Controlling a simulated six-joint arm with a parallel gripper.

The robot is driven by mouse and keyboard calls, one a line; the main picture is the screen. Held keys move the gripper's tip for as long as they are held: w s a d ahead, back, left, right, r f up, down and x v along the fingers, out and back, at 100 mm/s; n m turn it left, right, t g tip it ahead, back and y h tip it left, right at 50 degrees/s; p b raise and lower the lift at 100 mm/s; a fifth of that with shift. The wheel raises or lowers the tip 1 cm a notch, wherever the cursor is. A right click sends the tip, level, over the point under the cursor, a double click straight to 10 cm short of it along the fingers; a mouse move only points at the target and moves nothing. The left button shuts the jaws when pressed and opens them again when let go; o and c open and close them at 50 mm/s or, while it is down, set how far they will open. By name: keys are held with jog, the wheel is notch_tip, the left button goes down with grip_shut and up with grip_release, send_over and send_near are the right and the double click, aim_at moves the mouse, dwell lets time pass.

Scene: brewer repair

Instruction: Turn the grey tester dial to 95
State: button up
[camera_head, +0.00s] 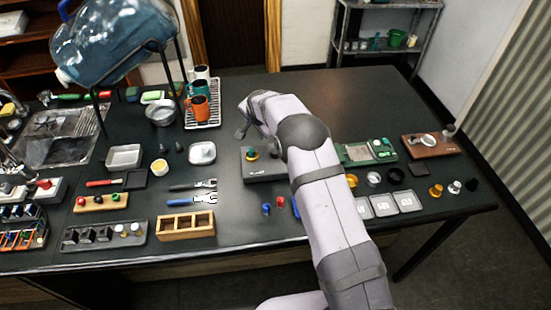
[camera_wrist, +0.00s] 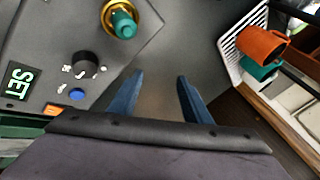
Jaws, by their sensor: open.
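The grey tester (camera_head: 262,177) is a dark grey box on the table, partly hidden behind my arm in the head view. In the wrist view its panel (camera_wrist: 45,45) shows a dark round dial (camera_wrist: 86,64) with small white marks around it. A green display reading "SET" (camera_wrist: 20,83) and a blue button (camera_wrist: 77,95) are near the dial. A green knob on a brass base (camera_wrist: 122,22) stands at the panel's other end. My gripper (camera_wrist: 160,76) is open and empty, its blue fingers apart, to the right of the dial in the picture and not touching it. The dial's reading is not legible.
A drying rack (camera_head: 202,115) with several mugs, including an orange mug (camera_head: 198,108), stands behind the tester to the left. A green device (camera_head: 368,151) sits to the right. Pliers (camera_head: 190,186) and a wooden tray (camera_head: 187,226) lie left. The table's back right is clear.

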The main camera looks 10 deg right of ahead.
jog(key=s+d+n+t+b, duration=0.1)
jog(key=s+n+t+b, duration=0.1)
jog(key=s+d+n+t+b, duration=0.1)
jog(key=d+t, duration=0.1)
jog(key=t, duration=0.1)
jog(key=shift+s+r+n+y+b, duration=0.2)
jog(key=shift+s+n+y+b, duration=0.2)
jog(key=s+n, duration=0.2)
jog(key=s, duration=0.2)
jog(key=s+d+f+n+t+b, duration=0.1)
jog(key=s+n, duration=0.2)
jog(key=s, duration=0.1)
jog(key=s+d+n+t+b, duration=0.1)
jog(key=s+n, duration=0.1)
jog(key=s, duration=0.2)
jog(key=shift+s+d+f+n+h, duration=0.25)
jog(key=shift+f+n+h, duration=0.05)
jog(key=shift+f+n, duration=0.1)
jog(key=shift+p+x, duration=1.3)
jog(key=shift+x, duration=2.4)
jog(key=c, duration=1)
